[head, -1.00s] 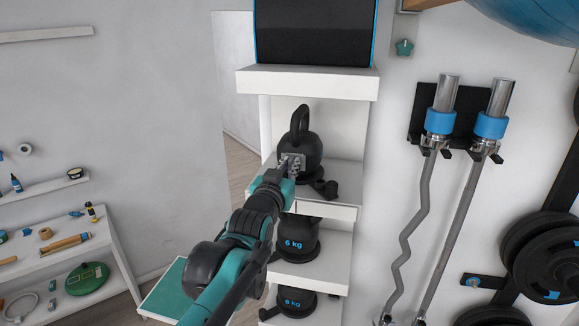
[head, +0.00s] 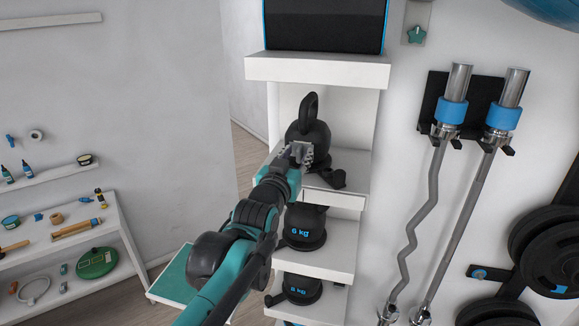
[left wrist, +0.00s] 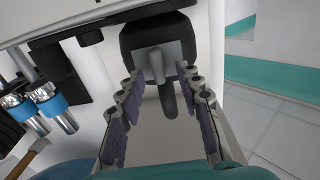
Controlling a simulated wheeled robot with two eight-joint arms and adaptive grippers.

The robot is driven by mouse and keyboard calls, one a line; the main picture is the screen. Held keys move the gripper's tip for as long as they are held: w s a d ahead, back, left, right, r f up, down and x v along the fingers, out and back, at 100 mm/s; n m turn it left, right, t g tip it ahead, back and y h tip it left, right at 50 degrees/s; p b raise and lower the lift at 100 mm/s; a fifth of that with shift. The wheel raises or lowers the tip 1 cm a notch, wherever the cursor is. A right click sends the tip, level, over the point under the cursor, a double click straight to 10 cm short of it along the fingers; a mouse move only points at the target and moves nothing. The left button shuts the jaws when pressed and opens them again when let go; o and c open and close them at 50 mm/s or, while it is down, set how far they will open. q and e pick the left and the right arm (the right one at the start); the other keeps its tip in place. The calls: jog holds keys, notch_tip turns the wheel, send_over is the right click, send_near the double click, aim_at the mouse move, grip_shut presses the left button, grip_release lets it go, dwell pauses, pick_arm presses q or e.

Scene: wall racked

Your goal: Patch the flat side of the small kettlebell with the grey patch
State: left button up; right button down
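The small black kettlebell (head: 312,133) stands upright on the upper open shelf, its handle on top. My left gripper (head: 301,154) is right in front of it. In the left wrist view the kettlebell (left wrist: 143,32) appears upside down, handle hanging down. The grey patch (left wrist: 172,55), with a raised strip in its middle, lies against the kettlebell's facing side. My left fingers (left wrist: 161,76) stand apart on either side of the patch, clear of the strip. Whether the fingertips touch the patch edges is hard to tell. My right gripper is in neither view.
Small black pieces (head: 330,178) lie beside the kettlebell. A 6 kg kettlebell (head: 304,232) and another kettlebell (head: 300,288) stand on lower shelves. A white shelf board (head: 318,68) is overhead.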

pick_arm(q)
jog(key=v, duration=1.1)
jog(key=s+a+f+n+g+y+b, duration=0.1)
jog(key=s+a+f+g+b, duration=0.2)
jog(key=f+b, duration=0.8)
jog(key=s+a+f+n+g+y+b, duration=0.1)
jog(key=s+a+f+g+b, duration=0.3)
jog(key=f, duration=2.7)
jog(key=s+a+f+n+g+y+b, duration=0.1)
jog(key=s+a+f+g+y+b, duration=0.2)
jog(key=s+a+f+b, duration=0.5)
jog(key=s+f+b, duration=0.4)
jog(key=f+b, duration=0.6)
jog(key=f, duration=0.3)
